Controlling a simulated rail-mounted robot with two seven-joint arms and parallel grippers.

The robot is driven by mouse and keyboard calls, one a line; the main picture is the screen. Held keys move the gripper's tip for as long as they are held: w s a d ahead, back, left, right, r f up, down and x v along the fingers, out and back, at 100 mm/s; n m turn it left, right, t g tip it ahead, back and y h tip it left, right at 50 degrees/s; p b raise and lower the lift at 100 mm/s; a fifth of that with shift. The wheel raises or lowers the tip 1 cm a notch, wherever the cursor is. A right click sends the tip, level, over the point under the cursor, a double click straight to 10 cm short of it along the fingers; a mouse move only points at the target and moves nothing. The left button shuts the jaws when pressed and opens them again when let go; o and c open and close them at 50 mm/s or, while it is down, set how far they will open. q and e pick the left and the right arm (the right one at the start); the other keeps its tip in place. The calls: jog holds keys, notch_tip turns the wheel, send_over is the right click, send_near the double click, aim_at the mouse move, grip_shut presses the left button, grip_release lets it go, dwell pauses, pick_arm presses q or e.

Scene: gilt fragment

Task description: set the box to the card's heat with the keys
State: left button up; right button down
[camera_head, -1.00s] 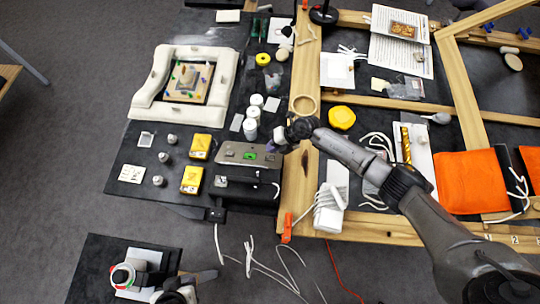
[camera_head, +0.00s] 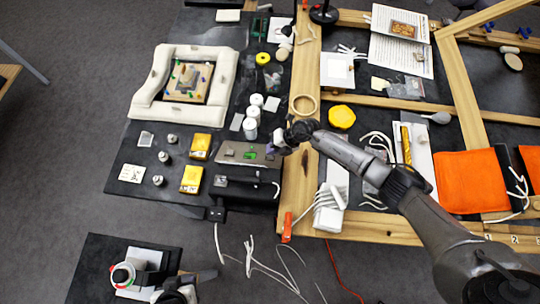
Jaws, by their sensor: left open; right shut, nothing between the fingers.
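The grey control box (camera_head: 236,156) stands at the right end of the dark bench, with a small lit green display (camera_head: 250,155) and small keys on top; the reading is too small to tell. My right gripper (camera_head: 279,144) is shut and empty at the box's right end, over or close beside its top. It hides that end, and I cannot tell whether it touches a key. A white card (camera_head: 131,173) with dark marks lies at the bench's left; its marks are unreadable, and I cannot tell whether it is the heat card. My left gripper (camera_head: 178,280) is open, low at the bottom left, away from the box.
Two yellow boxes (camera_head: 191,179) and several small grey weights stand left of the control box. White jars (camera_head: 251,128) stand behind it. A wooden frame (camera_head: 300,190) runs along its right. Loose white cables (camera_head: 262,265) hang in front. A red-ringed dial (camera_head: 122,275) sits at bottom left.

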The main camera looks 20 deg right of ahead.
jog(key=shift+s+a+f, duration=0.1)
jog(key=shift+s+f, duration=0.1)
jog(key=shift+f, duration=0.15)
dwell(0.4)
jog(key=shift+r, duration=0.15)
jog(key=shift+w+d+r+p, duration=0.25)
jog(key=shift+w+r+p, duration=0.15)
jog(key=shift+r, duration=0.15)
dwell(0.5)
jog(key=shift+s+f, duration=0.1)
jog(key=shift+f, duration=0.05)
jog(key=shift+s+a+f, duration=0.1)
jog(key=shift+a+f, duration=0.05)
jog(key=shift+f, duration=0.05)
